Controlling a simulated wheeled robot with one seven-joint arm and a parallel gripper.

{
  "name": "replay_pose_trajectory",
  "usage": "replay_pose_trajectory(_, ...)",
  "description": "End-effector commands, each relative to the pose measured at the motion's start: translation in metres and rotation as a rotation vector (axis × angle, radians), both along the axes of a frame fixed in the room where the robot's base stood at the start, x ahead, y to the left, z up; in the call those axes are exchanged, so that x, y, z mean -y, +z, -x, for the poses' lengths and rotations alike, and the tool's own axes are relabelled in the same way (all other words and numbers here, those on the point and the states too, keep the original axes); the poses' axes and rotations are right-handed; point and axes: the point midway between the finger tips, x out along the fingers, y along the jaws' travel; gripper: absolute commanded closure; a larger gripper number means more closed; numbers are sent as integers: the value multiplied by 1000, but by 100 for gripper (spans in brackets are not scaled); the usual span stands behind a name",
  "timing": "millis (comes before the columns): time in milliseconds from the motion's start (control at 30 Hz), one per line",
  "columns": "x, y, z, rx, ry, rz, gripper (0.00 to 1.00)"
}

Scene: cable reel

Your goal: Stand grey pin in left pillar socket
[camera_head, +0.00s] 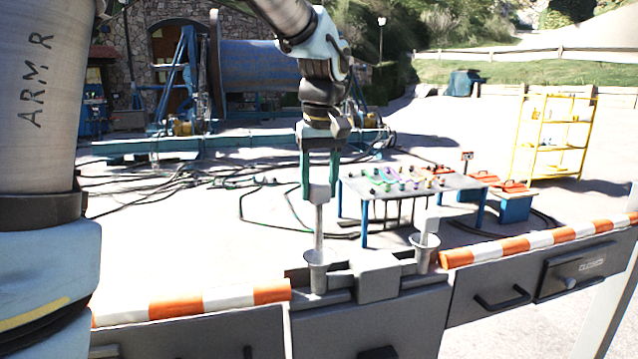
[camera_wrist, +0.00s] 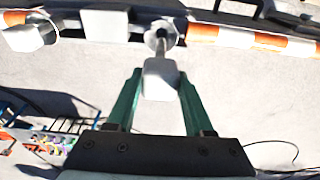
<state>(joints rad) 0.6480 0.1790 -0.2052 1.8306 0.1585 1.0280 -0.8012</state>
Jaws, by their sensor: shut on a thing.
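The grey pin (camera_head: 319,218) hangs upright, block-shaped head up, in my gripper (camera_head: 319,190). My green fingers are shut on its head, which also shows in the wrist view (camera_wrist: 161,82). Its thin shaft reaches down to the mouth of the left pillar socket (camera_head: 317,275), a grey flared cup. The shaft's lower end is at or just inside the mouth; I cannot tell how deep. In the wrist view the shaft lines up with that socket (camera_wrist: 161,33). The right socket (camera_head: 423,257) holds another grey pin (camera_head: 428,231), which leans slightly.
A grey block (camera_head: 377,277) sits between the sockets. Orange-and-white barrier rails (camera_head: 540,240) run along both sides. Behind are a table (camera_head: 400,191) with small coloured parts, black cables on the ground, a yellow shelf (camera_head: 553,135) and a large blue reel (camera_head: 262,68).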

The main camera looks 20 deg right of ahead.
Motion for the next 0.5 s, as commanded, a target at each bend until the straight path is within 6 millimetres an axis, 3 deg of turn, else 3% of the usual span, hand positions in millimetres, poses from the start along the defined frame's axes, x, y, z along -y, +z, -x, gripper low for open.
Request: replay_pose_trajectory(500,0,-42,0,0,-1,0,100)
